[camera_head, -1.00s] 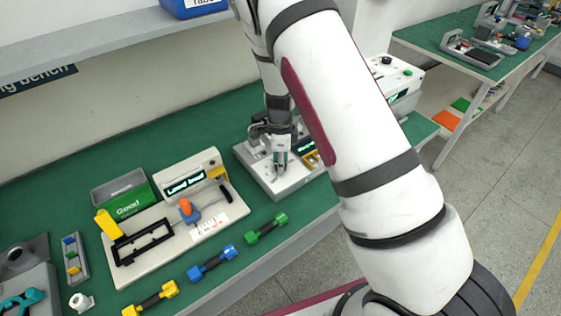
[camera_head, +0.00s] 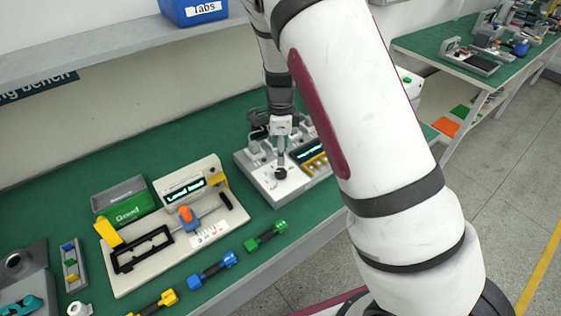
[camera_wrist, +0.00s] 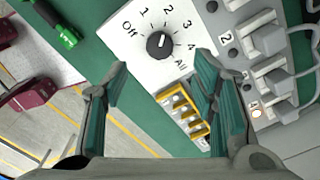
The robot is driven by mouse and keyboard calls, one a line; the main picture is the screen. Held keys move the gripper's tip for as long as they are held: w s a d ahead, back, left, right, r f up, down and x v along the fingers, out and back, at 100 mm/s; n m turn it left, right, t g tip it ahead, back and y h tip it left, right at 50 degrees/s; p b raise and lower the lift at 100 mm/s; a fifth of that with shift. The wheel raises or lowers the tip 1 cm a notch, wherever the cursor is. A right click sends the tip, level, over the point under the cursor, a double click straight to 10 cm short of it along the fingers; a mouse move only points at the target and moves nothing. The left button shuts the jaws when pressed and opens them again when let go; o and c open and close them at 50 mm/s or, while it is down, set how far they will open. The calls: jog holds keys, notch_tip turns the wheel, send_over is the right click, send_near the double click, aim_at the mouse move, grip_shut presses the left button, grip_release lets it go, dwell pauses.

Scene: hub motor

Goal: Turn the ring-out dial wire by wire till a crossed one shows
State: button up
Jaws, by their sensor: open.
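The ring-out dial is a black round knob (camera_wrist: 159,45) on a white plate marked Off, 1, 2, 3, 4 and All. Its pale pointer mark is too small for me to read the setting surely. The dial (camera_head: 280,173) also shows on the grey tester (camera_head: 262,186) in the head view. My gripper (camera_wrist: 160,70) is open and empty, its teal fingers apart with the knob between and beyond them. In the head view my gripper (camera_head: 281,152) is just above the dial. The tester's lit display (camera_head: 308,152) is too small to read.
Beside the dial, the wrist view shows a yellow block (camera_wrist: 183,108) and numbered grey plugs (camera_wrist: 268,40); a small reddish light shows near 4. A fixture with a "Lead bad" display (camera_head: 185,188), a grey-green "Good" bin (camera_head: 125,203) and coloured connectors (camera_head: 212,266) lie to the left.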

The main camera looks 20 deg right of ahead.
jog(key=shift+r, duration=1.85)
dwell(0.6)
jog(key=s+a+r+n+t+y, duration=0.1)
jog(key=s+r+n, duration=0.45)
jog(key=r, duration=0.35)
jog(key=s+r+n+t+y, duration=0.1)
jog(key=s+r+n, duration=0.5)
jog(key=r, duration=0.4)
jog(key=s+r+n+t, duration=0.1)
jog(key=s+r+n, duration=0.1)
jog(key=s, duration=0.3)
jog(key=s+r+n+t+h, duration=0.1)
jog(key=s+n, duration=0.3)
jog(key=s, duration=0.2)
jog(key=s+d+r+n+t+h, duration=0.1)
jog(key=s+r+n, duration=0.1)
jog(key=s+n, duration=0.2)
jog(key=shift+s+r, duration=0.3)
jog(key=shift+s, duration=0.6)
jog(key=shift+d, duration=0.1)
